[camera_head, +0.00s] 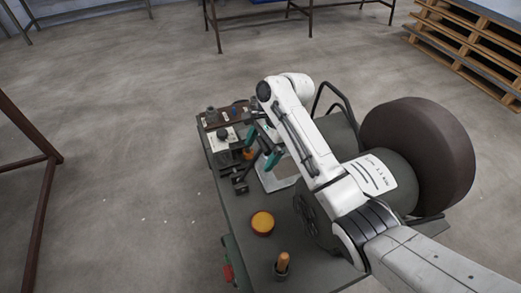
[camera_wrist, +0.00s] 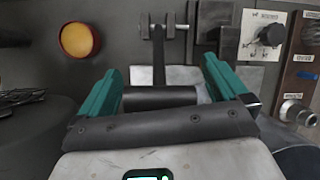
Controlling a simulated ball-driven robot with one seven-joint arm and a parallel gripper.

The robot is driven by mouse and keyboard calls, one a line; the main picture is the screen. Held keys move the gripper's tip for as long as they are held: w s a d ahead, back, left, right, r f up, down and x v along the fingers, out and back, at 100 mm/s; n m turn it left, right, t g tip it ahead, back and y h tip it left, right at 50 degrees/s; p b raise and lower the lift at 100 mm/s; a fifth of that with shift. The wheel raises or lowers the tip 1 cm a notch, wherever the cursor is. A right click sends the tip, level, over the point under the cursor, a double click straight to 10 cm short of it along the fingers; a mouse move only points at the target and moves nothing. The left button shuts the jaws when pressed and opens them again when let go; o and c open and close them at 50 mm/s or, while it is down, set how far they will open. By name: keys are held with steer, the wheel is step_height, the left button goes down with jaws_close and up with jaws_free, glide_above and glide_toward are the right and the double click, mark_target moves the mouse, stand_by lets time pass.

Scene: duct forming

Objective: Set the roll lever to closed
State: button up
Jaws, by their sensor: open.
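My gripper (camera_head: 261,148) has teal fingers and is over the far part of the dark bench, near the control panels. In the wrist view my gripper (camera_wrist: 162,66) is open, with one finger on each side of a dark horizontal bar. This bar and the upright dark arm behind it look like the roll lever (camera_wrist: 158,66). The arm rises to a small metal cross-shaft. I cannot tell whether the fingers touch the bar. The lever's setting is not readable, and my gripper and arm largely hide this spot in the head view.
A yellow disc with a dark red rim (camera_wrist: 80,40) lies left of the lever; it also shows in the head view (camera_head: 262,222). A dial panel (camera_wrist: 268,36) stands right of the lever. A large dark drum (camera_head: 418,150) stands right of my arm. Open floor lies left.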

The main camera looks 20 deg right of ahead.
steer(key=shift+f, duration=0.1)
steer(key=shift+c, duration=0.5)
steer(key=c, duration=1.1)
steer(key=shift+a, duration=0.15)
